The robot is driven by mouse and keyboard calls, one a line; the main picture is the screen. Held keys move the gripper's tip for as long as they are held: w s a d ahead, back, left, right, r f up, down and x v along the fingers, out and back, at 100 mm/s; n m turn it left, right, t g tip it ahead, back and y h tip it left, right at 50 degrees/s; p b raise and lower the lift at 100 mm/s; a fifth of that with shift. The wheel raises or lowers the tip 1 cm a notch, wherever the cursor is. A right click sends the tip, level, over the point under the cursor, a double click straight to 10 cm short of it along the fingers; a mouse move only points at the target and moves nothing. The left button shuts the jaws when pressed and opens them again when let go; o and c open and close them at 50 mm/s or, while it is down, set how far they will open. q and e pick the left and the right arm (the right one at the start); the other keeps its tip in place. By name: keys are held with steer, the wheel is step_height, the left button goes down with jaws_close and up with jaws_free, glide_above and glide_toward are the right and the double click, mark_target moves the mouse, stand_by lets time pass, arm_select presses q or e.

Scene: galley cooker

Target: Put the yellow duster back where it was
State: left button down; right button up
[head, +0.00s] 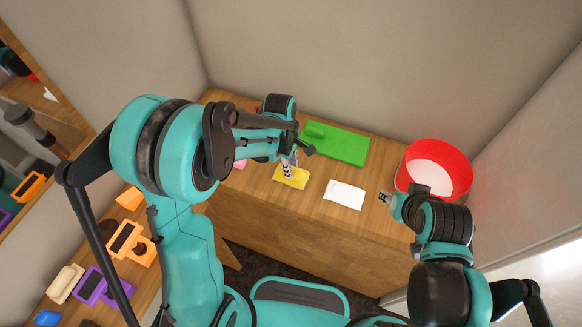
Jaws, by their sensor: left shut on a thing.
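The yellow duster (292,180) is at the front part of the wooden counter, with a striped finger of my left gripper (288,169) right at its upper edge. My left gripper is shut on the duster, and the arm hides part of the grip. I cannot tell whether the duster rests fully on the wood or is slightly lifted. My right gripper (386,198) is over the counter, to the right of a white cloth (345,194). Its fingers are too small to tell open from shut.
A green board (345,146) lies behind the duster. A red bowl (463,174), white inside, stands at the right end. A pink item (240,164) is partly hidden left of the duster. Orange and purple items (91,287) lie on the left counter.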

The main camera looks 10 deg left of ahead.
arm_select(q)
steer(key=shift+f, duration=0.15)
steer(key=c, duration=1.3)
jaws_free()
steer(key=shift+r, duration=0.3)
step_height(320, 180, up, 11)
steer(key=a+p, duration=0.1)
steer(key=p, duration=0.2)
steer(key=s+a+r+m+t, duration=0.2)
steer(key=s+m, duration=0.2)
steer(key=m, duration=0.1)
steer(key=s+a+r+m+t+y, duration=0.1)
steer(key=s+a+r+m+t, duration=0.1)
steer(key=s+m+t, duration=0.1)
steer(key=s+a+r+m+t, duration=0.2)
steer(key=s+a+r+m, duration=0.1)
steer(key=s+m, duration=0.2)
steer(key=shift+s+m+t, duration=0.15)
steer(key=shift+s+m, duration=0.05)
steer(key=shift+m, duration=0.5)
steer(key=shift+s+m+t, duration=0.15)
steer(key=shift+m, duration=0.55)
